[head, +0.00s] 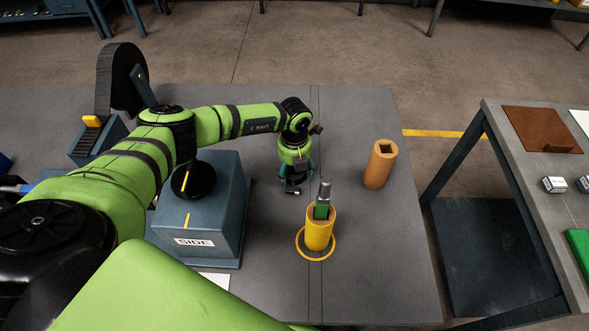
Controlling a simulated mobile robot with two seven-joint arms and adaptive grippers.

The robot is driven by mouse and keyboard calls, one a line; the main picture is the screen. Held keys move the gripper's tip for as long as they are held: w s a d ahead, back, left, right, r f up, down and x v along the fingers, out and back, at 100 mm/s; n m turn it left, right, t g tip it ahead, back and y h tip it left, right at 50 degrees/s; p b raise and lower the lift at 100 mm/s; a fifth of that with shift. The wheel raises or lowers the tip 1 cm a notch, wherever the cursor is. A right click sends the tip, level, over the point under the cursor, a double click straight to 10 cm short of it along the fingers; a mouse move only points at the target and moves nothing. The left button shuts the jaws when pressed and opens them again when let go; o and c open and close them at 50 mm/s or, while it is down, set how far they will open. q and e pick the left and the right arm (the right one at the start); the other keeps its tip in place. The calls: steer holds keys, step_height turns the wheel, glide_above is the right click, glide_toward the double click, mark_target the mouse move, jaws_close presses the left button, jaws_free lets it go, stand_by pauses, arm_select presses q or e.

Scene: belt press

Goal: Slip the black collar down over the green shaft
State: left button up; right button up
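The green shaft (321,211) stands upright in a yellow cylindrical holder (319,236), with a grey metal tip rising above its green part. My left gripper (293,189) points down over the table, just left of and behind the shaft, apart from it. Its fingers are small and dark, and whether they are open or hold something is unclear. I cannot make out the black collar for sure; a dark shape between the fingertips could be part of the gripper. My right gripper is out of view.
A yellow ring (300,243) lies around the holder's base. An orange cylinder (380,166) with a square hole stands to the right. A blue-grey box (230,200) marked SIDE, with a black disc (193,180), stands left. The table's front right is clear. A side table (545,125) stands further right.

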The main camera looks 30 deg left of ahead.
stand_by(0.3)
arm_select(q)
step_height(320, 180, up, 6)
steer(key=b, duration=0.2)
steer(key=shift+d+b, duration=0.15)
steer(key=shift+b, duration=0.2)
steer(key=shift+r, duration=0.6)
steer(key=shift+r, duration=0.1)
